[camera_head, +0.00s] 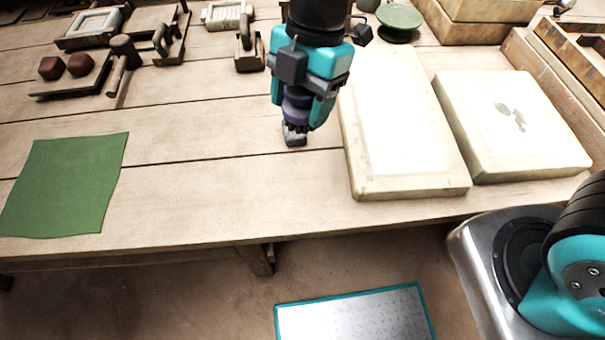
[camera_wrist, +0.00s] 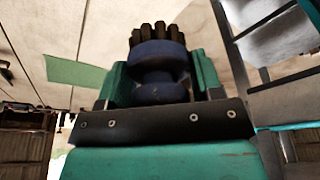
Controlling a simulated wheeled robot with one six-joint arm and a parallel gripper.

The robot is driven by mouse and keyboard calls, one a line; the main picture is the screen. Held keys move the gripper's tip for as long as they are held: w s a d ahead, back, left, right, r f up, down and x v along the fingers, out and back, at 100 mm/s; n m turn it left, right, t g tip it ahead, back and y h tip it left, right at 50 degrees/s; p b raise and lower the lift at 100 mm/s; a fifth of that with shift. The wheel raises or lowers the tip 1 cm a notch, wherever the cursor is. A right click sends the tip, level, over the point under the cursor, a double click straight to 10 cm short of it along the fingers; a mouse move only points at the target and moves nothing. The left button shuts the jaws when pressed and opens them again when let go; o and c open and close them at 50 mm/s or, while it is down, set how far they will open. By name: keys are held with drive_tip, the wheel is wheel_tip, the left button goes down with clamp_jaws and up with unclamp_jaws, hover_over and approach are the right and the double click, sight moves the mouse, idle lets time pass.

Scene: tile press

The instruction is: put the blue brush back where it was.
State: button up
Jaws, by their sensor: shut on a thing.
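My gripper (camera_head: 303,112) is shut on the blue brush (camera_head: 297,101), a dark blue round handle with dark bristles. The brush also shows in the wrist view (camera_wrist: 159,58), between the teal fingers with its bristles pointing away from the palm. I cannot tell whether the bristles touch that block. The upper part of the handle is hidden by my gripper.
A green cloth (camera_head: 66,186) lies on the wooden table (camera_head: 220,190) at left. Two pale slabs (camera_head: 400,120) (camera_head: 545,150) lie at right. A mallet (camera_head: 123,60) and a board with two reddish lumps (camera_head: 80,65) are at back left. The table's middle is clear.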

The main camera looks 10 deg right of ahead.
wheel_tip(320, 180, down, 18)
drive_tip(key=shift+f+b, duration=0.15)
drive_tip(key=shift+b, duration=0.35)
drive_tip(key=shift+f, duration=0.1)
drive_tip(key=o, duration=1)
drive_tip(key=shift+c, duration=0.2)
drive_tip(key=v, duration=1.2)
drive_tip(key=s+d+r+m+t+y, duration=0.1)
drive_tip(key=s+d+r+m, duration=0.3)
drive_tip(key=m, duration=0.6)
drive_tip(key=s+d+r+m+t, duration=0.1)
drive_tip(key=s+d+r+m, duration=0.2)
drive_tip(key=s+r+m, duration=0.5)
wheel_tip(320, 180, up, 3)
drive_tip(key=shift+s+d+r+m+y, duration=0.2)
drive_tip(key=shift+d+m+y, duration=0.2)
drive_tip(key=shift+m, duration=0.5)
